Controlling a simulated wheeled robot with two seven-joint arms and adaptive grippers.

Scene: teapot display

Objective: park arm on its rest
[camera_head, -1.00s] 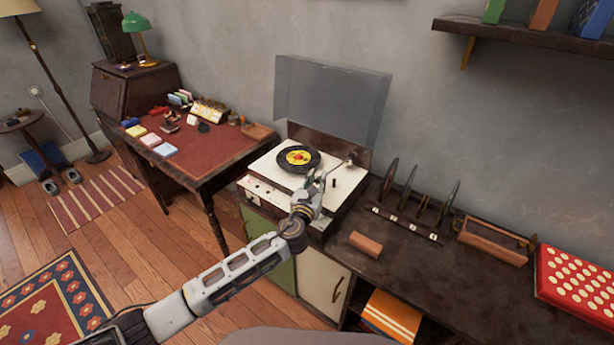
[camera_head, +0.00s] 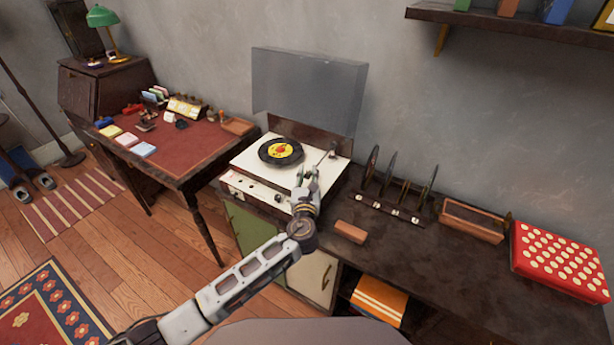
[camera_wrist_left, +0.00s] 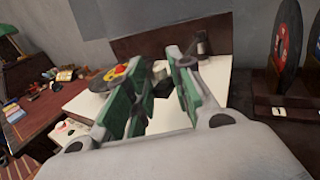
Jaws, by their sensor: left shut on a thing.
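The record player (camera_head: 247,160) stands on the dark cabinet with its clear lid (camera_head: 308,92) raised. A black record with a yellow and red label (camera_head: 281,151) lies on its platter. The thin tonearm (camera_head: 326,158) runs from its pivot at the back right down toward my left gripper (camera_head: 309,177). That gripper is over the front right of the white deck, right of the record, shut on the tonearm's front end. In the left wrist view its green-padded fingers (camera_wrist_left: 158,88) stand before the deck, with a small dark part between them. The arm's rest is not clear to see.
A record rack (camera_head: 398,205), a reddish-brown block (camera_head: 351,231), a wooden tray (camera_head: 472,220) and a red dotted box (camera_head: 560,262) are right of the player on the cabinet. A desk (camera_head: 190,152) with small items stands to the left. Bare cabinet top lies in front right.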

